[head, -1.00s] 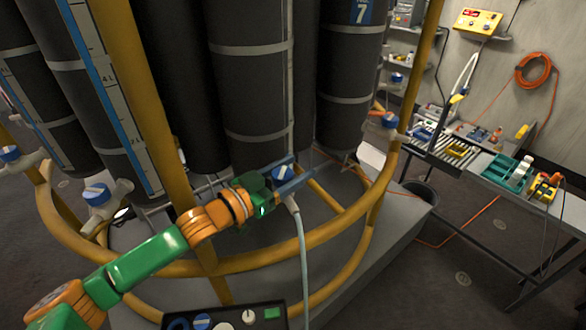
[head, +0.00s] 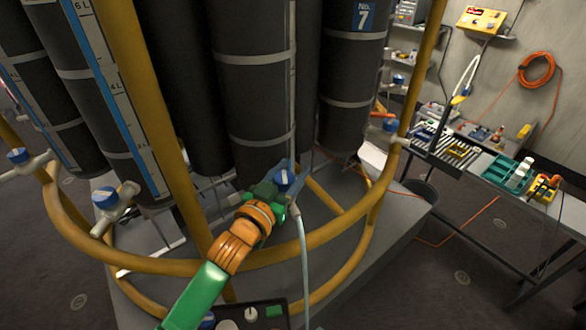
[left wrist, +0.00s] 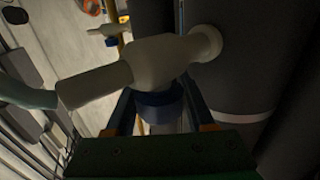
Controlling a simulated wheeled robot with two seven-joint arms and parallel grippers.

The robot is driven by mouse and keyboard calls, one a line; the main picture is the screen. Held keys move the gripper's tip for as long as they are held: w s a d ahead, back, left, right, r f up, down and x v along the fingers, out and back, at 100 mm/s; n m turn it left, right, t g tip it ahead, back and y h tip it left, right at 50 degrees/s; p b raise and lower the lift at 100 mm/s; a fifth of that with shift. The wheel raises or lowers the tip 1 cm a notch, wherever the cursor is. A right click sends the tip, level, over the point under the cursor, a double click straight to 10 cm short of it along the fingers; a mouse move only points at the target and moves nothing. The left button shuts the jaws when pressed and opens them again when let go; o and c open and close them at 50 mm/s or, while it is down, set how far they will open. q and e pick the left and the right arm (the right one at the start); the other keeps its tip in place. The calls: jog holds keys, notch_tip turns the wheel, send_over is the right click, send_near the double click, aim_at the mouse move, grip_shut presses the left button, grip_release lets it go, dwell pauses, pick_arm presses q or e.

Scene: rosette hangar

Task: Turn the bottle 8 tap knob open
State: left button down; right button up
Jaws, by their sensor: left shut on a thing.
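The tap knob (head: 284,180) is blue with a white stripe and sits low in front of the middle dark bottle (head: 255,95). That bottle's number is not visible. My left gripper (head: 289,174) is at the knob, its fingers around it. In the left wrist view the blue knob (left wrist: 158,104) sits between the two fingers, under the pale tap body (left wrist: 150,62). The gripper is shut on the knob. A pale hose (head: 303,250) hangs from the tap. My right gripper is not in view.
A yellow ring rail (head: 330,236) and yellow posts (head: 150,110) surround the bottles, close to my left arm. Other blue-knobbed taps (head: 106,198) stand at the left. A dark control box (head: 262,314) is below. A workbench (head: 480,168) stands at the right.

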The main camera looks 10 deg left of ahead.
pick_arm(q)
jog(key=shift+a+r+n+y, duration=0.1)
jog(key=shift+a+n+y, duration=0.1)
jog(key=shift+n+y, duration=0.9)
jog(key=shift+y, duration=0.4)
jog(key=shift+c, duration=1.3)
grip_release()
jog(key=shift+d+m, duration=0.15)
jog(key=shift+m, duration=0.15)
